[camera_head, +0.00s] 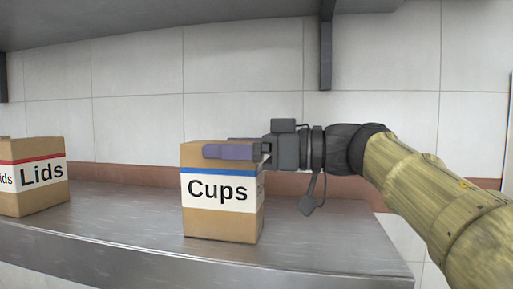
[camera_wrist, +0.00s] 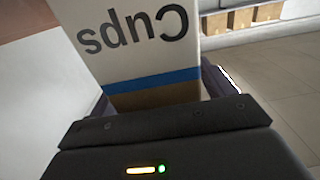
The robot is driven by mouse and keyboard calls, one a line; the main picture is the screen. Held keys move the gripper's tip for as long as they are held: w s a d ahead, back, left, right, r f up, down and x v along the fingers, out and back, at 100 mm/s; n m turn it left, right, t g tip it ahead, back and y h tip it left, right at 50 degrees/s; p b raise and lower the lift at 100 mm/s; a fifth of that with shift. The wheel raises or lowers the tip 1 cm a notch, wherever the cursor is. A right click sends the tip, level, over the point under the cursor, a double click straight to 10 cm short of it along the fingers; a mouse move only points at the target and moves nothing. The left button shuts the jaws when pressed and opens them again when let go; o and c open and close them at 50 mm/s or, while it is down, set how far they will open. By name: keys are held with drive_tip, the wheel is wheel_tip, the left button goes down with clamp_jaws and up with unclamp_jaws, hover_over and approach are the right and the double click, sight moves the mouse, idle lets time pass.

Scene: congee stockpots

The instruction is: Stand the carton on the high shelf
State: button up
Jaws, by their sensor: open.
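The brown carton labelled "Cups" (camera_head: 222,210), with a white label and blue stripe, stands upright on a grey metal shelf (camera_head: 110,215). My gripper (camera_head: 225,146) reaches in from the right at the height of the carton's top. Its jaws are open, one finger across the front face near the top and the other towards the back. In the wrist view the carton (camera_wrist: 140,65) appears upside down, close in front of the palm. Whether the fingers touch it I cannot tell.
A carton labelled "Lids" (camera_head: 35,180) with a red stripe stands at the left on the same shelf. A dark overhead surface (camera_head: 150,20) with brackets is above. The shelf between the cartons is clear. Several boxes (camera_wrist: 240,18) stand in the wrist view's background.

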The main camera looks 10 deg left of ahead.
drive_tip(key=shift+d, duration=0.35)
drive_tip(key=d+b, duration=0.3)
drive_tip(key=d, duration=0.8)
drive_tip(key=shift+s+d+b, duration=0.15)
drive_tip(key=shift+s+b, duration=0.25)
drive_tip(key=shift+s, duration=0.05)
drive_tip(key=shift+r, duration=0.1)
